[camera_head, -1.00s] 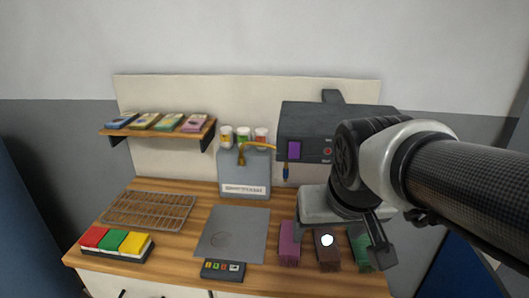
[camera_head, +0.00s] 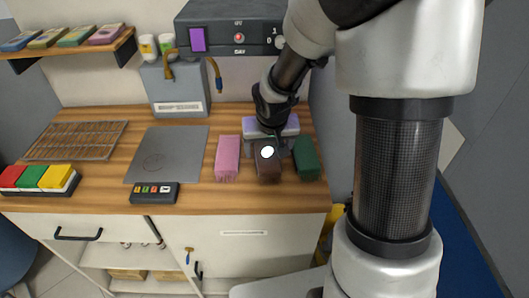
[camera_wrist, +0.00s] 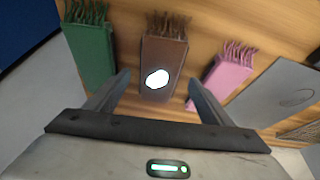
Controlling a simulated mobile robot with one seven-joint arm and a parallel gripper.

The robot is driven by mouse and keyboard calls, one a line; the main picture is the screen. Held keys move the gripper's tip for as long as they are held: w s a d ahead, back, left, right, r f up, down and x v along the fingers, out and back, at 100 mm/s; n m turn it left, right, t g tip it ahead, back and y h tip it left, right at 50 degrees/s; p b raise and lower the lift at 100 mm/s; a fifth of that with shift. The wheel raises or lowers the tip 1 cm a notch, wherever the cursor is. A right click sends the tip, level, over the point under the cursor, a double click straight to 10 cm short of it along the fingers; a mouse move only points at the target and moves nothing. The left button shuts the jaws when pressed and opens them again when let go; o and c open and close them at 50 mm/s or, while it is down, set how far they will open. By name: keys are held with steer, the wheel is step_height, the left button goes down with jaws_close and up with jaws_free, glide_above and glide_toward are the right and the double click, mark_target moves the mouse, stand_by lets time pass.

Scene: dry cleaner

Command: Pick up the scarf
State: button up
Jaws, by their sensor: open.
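The brown folded scarf (camera_head: 267,173), with a fringed end and a white round spot on top, lies on the wooden counter between a pink scarf (camera_head: 228,158) and a green scarf (camera_head: 306,158). In the wrist view the brown scarf (camera_wrist: 165,55) shows between my fingers, with the green scarf (camera_wrist: 91,50) to the left and the pink scarf (camera_wrist: 226,76) to the right. My gripper (camera_wrist: 160,82) is open and empty over the brown scarf. In the head view my gripper (camera_head: 268,143) hides the far part of the brown scarf.
The counter (camera_head: 200,195) also holds a grey plate (camera_head: 168,155), a small button panel (camera_head: 154,193), a wire rack (camera_head: 75,140) and a red-green-yellow block tray (camera_head: 40,190). A dark machine (camera_head: 232,25) overhangs the back of the counter. A shelf (camera_head: 70,48) is at upper left.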

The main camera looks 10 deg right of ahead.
mark_target(267, 154)
steer(key=x, duration=0.3)
steer(key=shift+f, duration=0.1)
steer(key=c, duration=1.2)
steer(key=shift+o, duration=0.2)
